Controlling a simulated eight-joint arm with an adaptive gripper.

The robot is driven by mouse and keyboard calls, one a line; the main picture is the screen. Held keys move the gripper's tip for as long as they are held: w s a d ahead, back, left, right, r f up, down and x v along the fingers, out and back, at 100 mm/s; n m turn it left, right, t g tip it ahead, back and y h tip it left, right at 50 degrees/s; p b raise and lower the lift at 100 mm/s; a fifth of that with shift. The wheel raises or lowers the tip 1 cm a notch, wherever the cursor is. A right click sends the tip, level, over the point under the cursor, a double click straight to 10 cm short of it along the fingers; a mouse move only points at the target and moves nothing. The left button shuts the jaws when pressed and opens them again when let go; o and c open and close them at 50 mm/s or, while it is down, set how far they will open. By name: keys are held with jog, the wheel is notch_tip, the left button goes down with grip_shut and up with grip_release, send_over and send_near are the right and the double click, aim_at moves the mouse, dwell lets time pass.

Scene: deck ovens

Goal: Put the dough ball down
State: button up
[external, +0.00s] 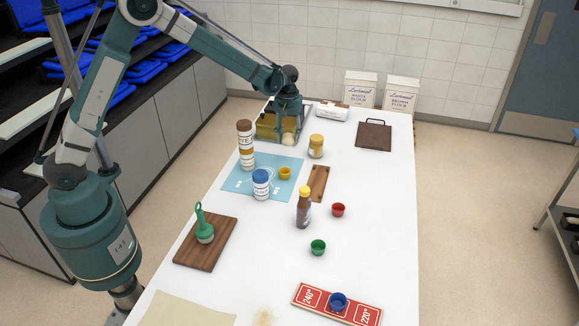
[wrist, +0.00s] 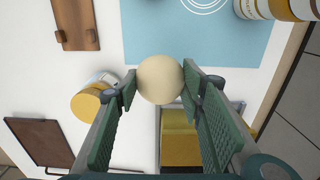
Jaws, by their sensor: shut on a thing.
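The pale, round dough ball (wrist: 160,79) is between the two green fingers of my gripper (wrist: 158,82) in the wrist view, with a pad touching it on each side. My gripper (external: 287,125) shows at the far left part of the white table in the external view, pointing down. The dough ball (external: 288,138) shows there at the fingertips, in front of a yellowish box-like container (external: 268,130). In the wrist view the container (wrist: 180,145) lies just below the ball, between the fingers. I cannot tell how high the ball is above the table.
A yellow-lidded jar (external: 316,147) stands right of my gripper. A brown board (external: 374,135) lies farther right.

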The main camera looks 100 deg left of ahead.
aim_at(288, 135)
jog(key=shift+f, duration=2.2)
jog(key=shift+f, duration=1.85)
jog(key=shift+f, duration=0.2)
jog(key=o, duration=0.8)
jog(key=shift+r, duration=0.25)
notch_tip(288, 135, up, 12)
jog(key=shift+f, duration=0.1)
